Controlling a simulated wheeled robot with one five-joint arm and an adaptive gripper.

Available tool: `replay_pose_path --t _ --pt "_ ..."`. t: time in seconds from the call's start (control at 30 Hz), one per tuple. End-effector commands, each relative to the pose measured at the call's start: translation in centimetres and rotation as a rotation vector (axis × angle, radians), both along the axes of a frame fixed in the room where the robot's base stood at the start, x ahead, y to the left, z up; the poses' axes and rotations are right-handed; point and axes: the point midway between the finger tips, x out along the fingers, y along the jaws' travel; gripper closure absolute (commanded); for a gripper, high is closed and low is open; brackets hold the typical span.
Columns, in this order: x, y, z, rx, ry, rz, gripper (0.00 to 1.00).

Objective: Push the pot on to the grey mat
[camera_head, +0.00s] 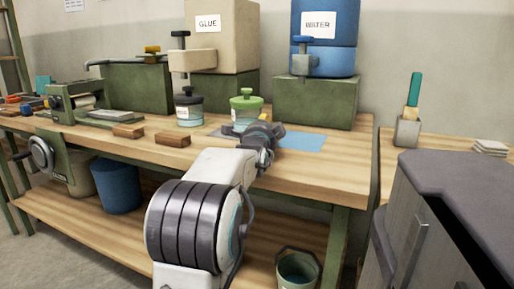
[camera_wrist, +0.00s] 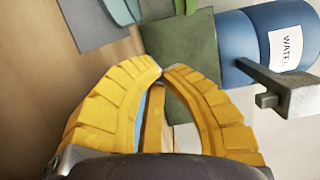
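A pot with a green lid (camera_head: 246,104) stands upright on the bench behind my gripper (camera_head: 264,134). Its lower part is partly hidden. Another pot with a dark lid (camera_head: 188,108) stands to its left. A grey patch of mat (camera_head: 222,131) shows left of my gripper, and a blue mat (camera_head: 302,142) lies to its right. In the wrist view a grey-blue mat (camera_wrist: 88,24) lies at the top left, with part of the green-lidded pot (camera_wrist: 122,10) at the top edge. My yellow fingers (camera_wrist: 162,72) meet at the tips, with nothing seen held. I cannot tell whether my gripper touches the pot.
The glue tank (camera_head: 226,45) and water tank (camera_head: 327,62) stand on green blocks at the back. Wooden blocks (camera_head: 172,139) lie left on the bench (camera_head: 310,176). A dark-topped cabinet (camera_head: 455,185) stands at the front right. The bench right of the blue mat is clear.

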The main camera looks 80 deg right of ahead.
Motion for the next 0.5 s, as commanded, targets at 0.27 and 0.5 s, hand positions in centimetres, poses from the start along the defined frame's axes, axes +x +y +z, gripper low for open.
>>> replay_pose_path --t 0.27,0.5 --pt "0.0 4.9 0.1 -0.001 0.0 0.0 1.0" --pt "0.0 9.4 0.1 0.0 0.0 -0.001 1.0"
